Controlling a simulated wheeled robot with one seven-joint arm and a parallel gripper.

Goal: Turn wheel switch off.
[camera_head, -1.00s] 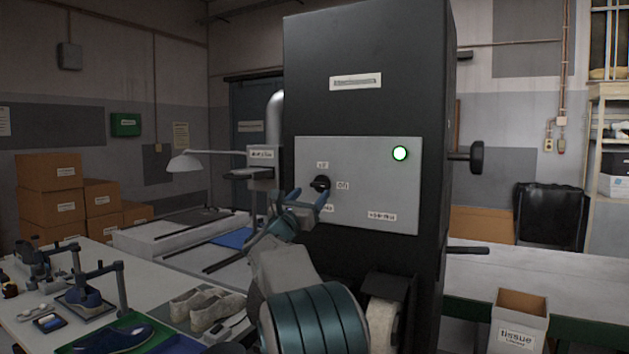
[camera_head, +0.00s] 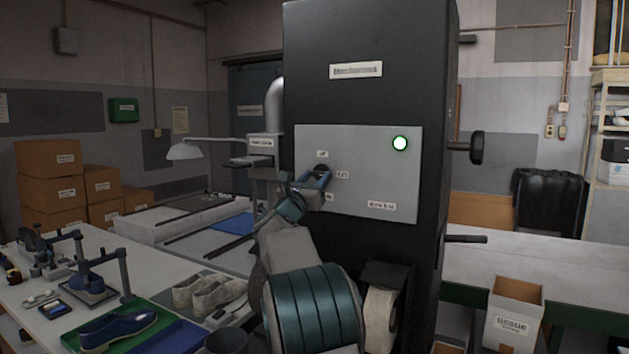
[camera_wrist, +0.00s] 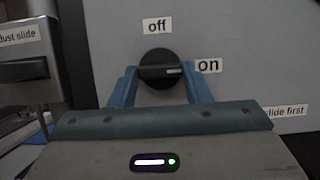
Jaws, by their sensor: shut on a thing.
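The wheel switch is a round black knob (camera_wrist: 155,56) with a raised bar on a grey panel (camera_head: 365,185). In the wrist view, the bar lies nearly level, its white mark at the right end by the "on" label (camera_wrist: 208,65). The "off" label (camera_wrist: 157,26) is above the knob. My gripper (camera_wrist: 160,72) has its blue fingers at the left and right ends of the bar, shut on it. In the head view, my gripper (camera_head: 314,181) covers most of the knob.
The panel is on a tall black cabinet (camera_head: 370,40) with a dark handle (camera_head: 477,147) on its right side. At left, a white table (camera_head: 30,310) holds shoes and tools. A tissue box (camera_head: 513,310) stands at lower right.

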